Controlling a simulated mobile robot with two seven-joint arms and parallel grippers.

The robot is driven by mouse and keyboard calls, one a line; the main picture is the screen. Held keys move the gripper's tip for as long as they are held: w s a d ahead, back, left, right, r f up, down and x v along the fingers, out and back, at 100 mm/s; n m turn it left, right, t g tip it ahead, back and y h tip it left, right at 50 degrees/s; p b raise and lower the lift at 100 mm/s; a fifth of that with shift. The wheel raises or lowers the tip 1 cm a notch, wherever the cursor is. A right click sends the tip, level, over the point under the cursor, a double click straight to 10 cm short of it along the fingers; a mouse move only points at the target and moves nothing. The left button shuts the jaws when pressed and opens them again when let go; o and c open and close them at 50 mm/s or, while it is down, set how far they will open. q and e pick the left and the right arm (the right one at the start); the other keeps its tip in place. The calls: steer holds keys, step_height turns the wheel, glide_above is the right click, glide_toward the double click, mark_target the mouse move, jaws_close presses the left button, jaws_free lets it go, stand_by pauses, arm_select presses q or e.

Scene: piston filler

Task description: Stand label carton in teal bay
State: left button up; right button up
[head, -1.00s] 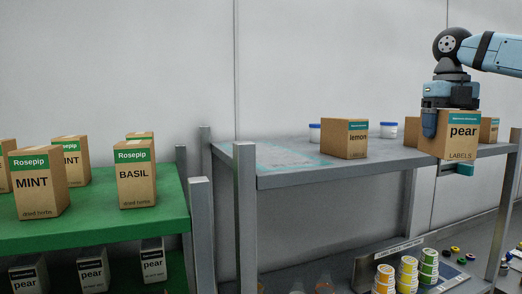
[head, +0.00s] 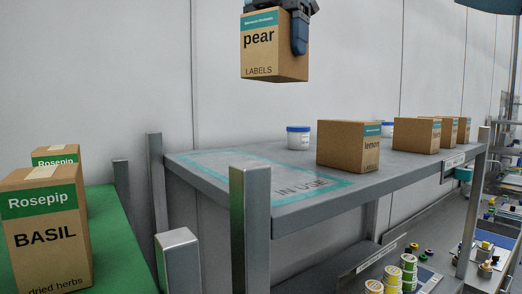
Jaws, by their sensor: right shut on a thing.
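My right gripper (head: 277,20) is shut on the pear labels carton (head: 273,47), a brown box with a teal band. It holds the carton upright in the air, well above the grey shelf and near the wall. The teal bay (head: 225,180) is a teal-outlined area on the left part of the shelf top, with "IN USE" lettering at its front. The bay looks empty. The upper part of the gripper is cut off by the top edge. My left gripper is not in view.
A lemon carton (head: 348,146) stands just right of the bay, with several more cartons in a row (head: 417,134) beyond it. A white tub (head: 298,138) with a blue lid stands behind. Metal posts (head: 250,230) rise at the front. A green shelf with a BASIL box (head: 45,230) is at left.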

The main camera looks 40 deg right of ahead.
step_height(320, 180, down, 13)
steer(key=shift+d+r+p, duration=0.15)
steer(key=shift+p, duration=0.7)
step_height(320, 180, down, 3)
steer(key=shift+f+p, duration=0.1)
steer(key=shift+p, duration=0.3)
steer(key=shift+w+d+f, duration=0.1)
steer(key=shift+f, duration=0.2)
steer(key=o, duration=1.1)
steer(key=shift+a, duration=0.2)
steer(key=shift+d, duration=0.1)
